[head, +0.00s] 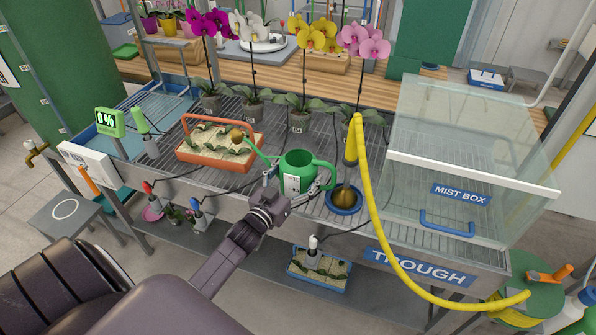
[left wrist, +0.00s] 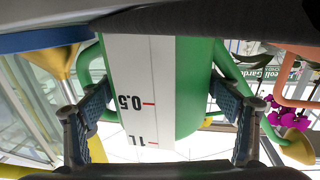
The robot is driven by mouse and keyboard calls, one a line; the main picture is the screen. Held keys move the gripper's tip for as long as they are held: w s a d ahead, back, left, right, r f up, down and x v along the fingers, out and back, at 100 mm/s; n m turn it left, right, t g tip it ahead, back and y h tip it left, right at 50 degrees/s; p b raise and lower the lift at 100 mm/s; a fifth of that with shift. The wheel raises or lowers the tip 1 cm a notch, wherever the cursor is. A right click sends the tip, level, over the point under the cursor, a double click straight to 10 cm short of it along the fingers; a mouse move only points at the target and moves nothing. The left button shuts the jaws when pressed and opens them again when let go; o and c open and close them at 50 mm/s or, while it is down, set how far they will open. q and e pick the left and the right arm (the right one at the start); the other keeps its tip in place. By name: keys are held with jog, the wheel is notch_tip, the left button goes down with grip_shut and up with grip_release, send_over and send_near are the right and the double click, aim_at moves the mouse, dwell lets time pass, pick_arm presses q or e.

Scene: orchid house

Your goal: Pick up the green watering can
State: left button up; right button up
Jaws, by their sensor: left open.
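The green watering can (head: 297,172) stands upright on the slatted trough bench (head: 220,190), near its front edge. Its spout reaches left to a brass rose, and its handle is on the right. My left gripper (head: 296,188) is at the can's front, with one finger on each side of the body. In the left wrist view the can (left wrist: 192,90), with its white scale label, fills the space between the open fingers (left wrist: 160,105). Gaps show beside the can there; contact cannot be told. My right gripper is not in view.
An orange planter basket (head: 212,160) stands close on the left, under the spout. A blue dish (head: 343,200) with a brass funnel is just right of the can. A yellow hose (head: 375,220) hangs over the front edge beside the mist box (head: 455,205). Potted orchids (head: 300,112) stand behind.

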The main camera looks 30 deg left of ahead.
pick_arm(q)
jog(key=c, duration=1)
jog(key=shift+o, duration=0.2)
jog(key=shift+w, duration=0.1)
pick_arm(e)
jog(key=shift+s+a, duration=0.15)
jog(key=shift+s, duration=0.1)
pick_arm(q)
jog(key=shift+r, duration=0.15)
